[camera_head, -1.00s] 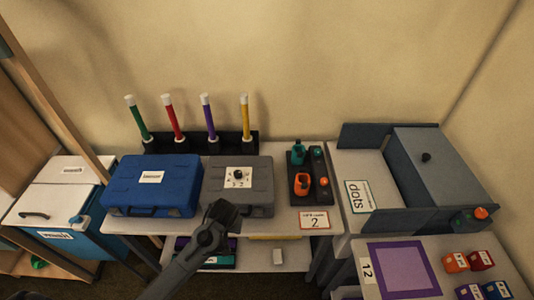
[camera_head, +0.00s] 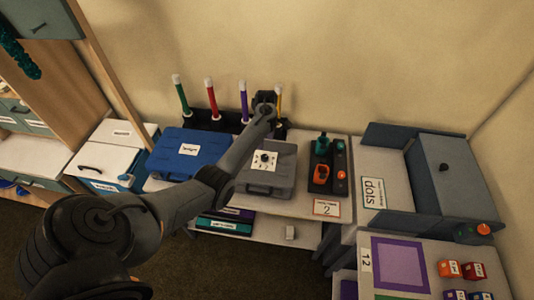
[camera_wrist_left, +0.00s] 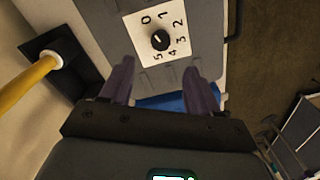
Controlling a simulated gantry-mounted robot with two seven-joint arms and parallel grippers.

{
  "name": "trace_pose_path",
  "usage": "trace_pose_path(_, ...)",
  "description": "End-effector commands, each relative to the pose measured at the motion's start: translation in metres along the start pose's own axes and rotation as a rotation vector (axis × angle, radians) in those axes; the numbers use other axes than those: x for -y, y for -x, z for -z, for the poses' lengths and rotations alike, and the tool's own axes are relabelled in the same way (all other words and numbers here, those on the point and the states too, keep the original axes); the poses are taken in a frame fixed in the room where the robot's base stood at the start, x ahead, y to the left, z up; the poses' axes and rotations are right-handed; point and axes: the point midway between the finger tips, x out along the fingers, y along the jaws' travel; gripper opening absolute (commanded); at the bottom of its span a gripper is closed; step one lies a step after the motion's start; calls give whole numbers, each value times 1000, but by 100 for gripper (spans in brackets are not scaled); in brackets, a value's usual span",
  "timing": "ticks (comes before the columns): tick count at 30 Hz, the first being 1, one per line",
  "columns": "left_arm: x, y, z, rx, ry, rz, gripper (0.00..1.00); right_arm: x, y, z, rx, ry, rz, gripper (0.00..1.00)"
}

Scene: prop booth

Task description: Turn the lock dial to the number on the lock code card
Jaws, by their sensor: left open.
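The lock dial (camera_head: 264,158) is a small black knob on a white numbered plate, on the lid of the grey case (camera_head: 266,189). In the left wrist view the dial (camera_wrist_left: 160,40) shows with the numbers 0 to 5 around it. Its exact pointing is too small to tell. The lock code card (camera_head: 327,208), white with an orange edge, reads 2 and stands at the table's front. My left gripper (camera_wrist_left: 160,82) is open and empty, its fingertips apart from the dial. In the head view its fingers are hidden behind my wrist. My right gripper is not in view.
A blue case (camera_head: 186,153) lies left of the grey one. Coloured rods, including a yellow one (camera_wrist_left: 28,82), stand in a black rack behind. A dark tray with teal and orange pieces (camera_head: 321,172) is to the right. Another table (camera_head: 385,215) adjoins at right.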

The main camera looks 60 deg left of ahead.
Motion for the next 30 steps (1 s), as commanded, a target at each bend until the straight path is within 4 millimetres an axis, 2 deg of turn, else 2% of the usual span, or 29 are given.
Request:
trace_pose_path(16, 1, -82, -1, 0, -4, 2, 61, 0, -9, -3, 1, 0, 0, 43)
trace_pose_path(22, 0, -96, -1, 0, -5, 0, 61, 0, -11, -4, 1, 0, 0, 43)
trace_pose_path(30, 0, -100, -1, -1, -4, -1, 61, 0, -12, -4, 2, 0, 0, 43)
